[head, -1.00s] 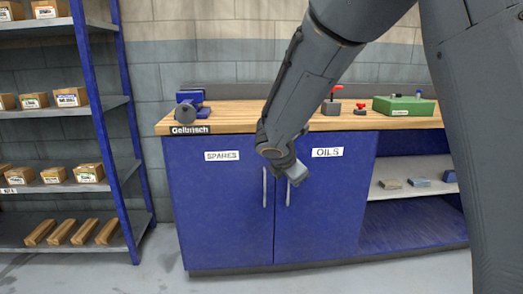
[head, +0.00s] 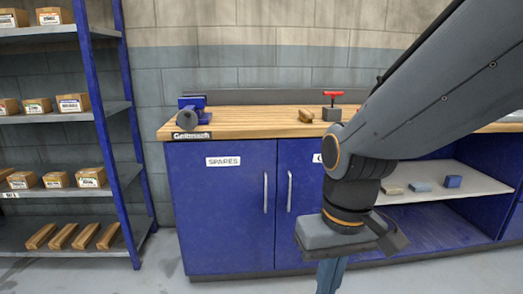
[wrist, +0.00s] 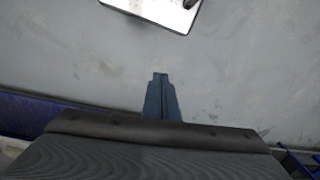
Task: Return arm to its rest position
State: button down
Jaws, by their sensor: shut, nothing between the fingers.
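My arm (head: 435,85) comes in from the upper right of the head view and bends down at the wrist. My gripper (head: 329,280) points down at the bottom of the head view, in front of the blue cabinet, and its tips are cut off by the picture's edge. In the wrist view my gripper (wrist: 160,80) shows its blue fingers pressed together, with nothing between them. Grey floor (wrist: 70,70) lies beyond the fingers.
A workbench (head: 255,121) with blue doors (head: 222,225) stands ahead, carrying a vise (head: 192,112), a wooden piece (head: 306,115) and a red-handled tool (head: 332,104). An open shelf (head: 460,180) holds small blocks. A blue rack (head: 100,130) with boxes stands left. Floor at lower left is clear.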

jog(key=d+r+m+p, duration=0.2)
jog(key=d+r+p, duration=0.6)
jog(key=p, duration=0.6)
jog(key=shift+d+h+p, duration=0.15)
jog(key=shift+h+p, duration=0.15)
dwell(0.3)
